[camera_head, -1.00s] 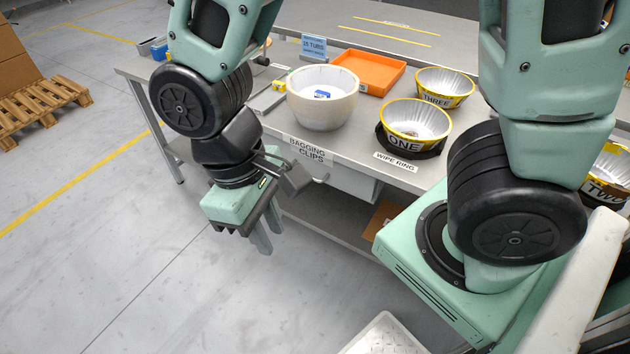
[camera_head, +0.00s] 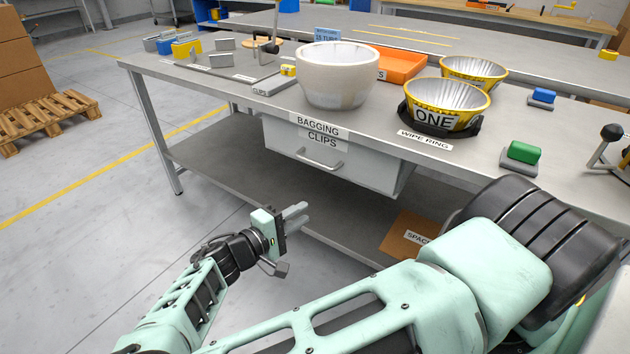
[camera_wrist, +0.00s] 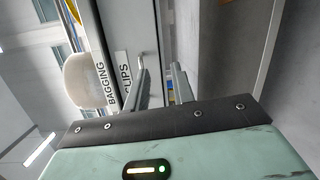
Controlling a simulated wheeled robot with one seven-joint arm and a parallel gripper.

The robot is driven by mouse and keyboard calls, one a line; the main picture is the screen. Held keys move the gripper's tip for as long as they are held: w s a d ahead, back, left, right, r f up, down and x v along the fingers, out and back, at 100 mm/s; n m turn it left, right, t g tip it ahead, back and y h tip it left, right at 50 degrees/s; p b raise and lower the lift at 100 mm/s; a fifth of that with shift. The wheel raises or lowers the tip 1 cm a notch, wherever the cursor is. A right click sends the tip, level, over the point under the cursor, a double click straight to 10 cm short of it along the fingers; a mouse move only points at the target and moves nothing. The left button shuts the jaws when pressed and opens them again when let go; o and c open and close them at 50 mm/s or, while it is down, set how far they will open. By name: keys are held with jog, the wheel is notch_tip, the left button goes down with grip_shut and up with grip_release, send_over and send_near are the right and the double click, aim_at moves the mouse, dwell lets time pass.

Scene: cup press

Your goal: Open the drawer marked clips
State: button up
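The drawer (camera_head: 283,142) hangs under the table's front edge. The word CLIPS is on its face below a BAGGING label (camera_head: 317,127), and its front looks flush with the table edge, so it appears shut. Its bar handle (camera_head: 320,163) is low on the front. My gripper (camera_head: 304,212) is below and a little left of the handle, apart from it, fingers pointing right toward the table. In the wrist view my gripper (camera_wrist: 160,70) has its two fingers spread with an empty gap. The CLIPS label (camera_wrist: 124,72) shows there just left of the fingers.
A white bowl (camera_head: 338,80) stands on the table above the drawer. Yellow cup ONE (camera_head: 445,100) is to its right.

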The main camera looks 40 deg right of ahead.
aim_at(315, 163)
jog(key=w+a+t+h+b, duration=0.2)
jog(key=w+a+t, duration=0.1)
jog(key=w+t, duration=0.2)
jog(key=shift+n, duration=0.4)
jog(key=x, duration=0.5)
jog(key=b+x, duration=0.1)
jog(key=x, duration=1)
jog(key=shift+s+d+r+b, duration=0.2)
jog(key=shift+s+d+b, duration=0.1)
jog(key=shift+c, duration=0.4)
grip_shut()
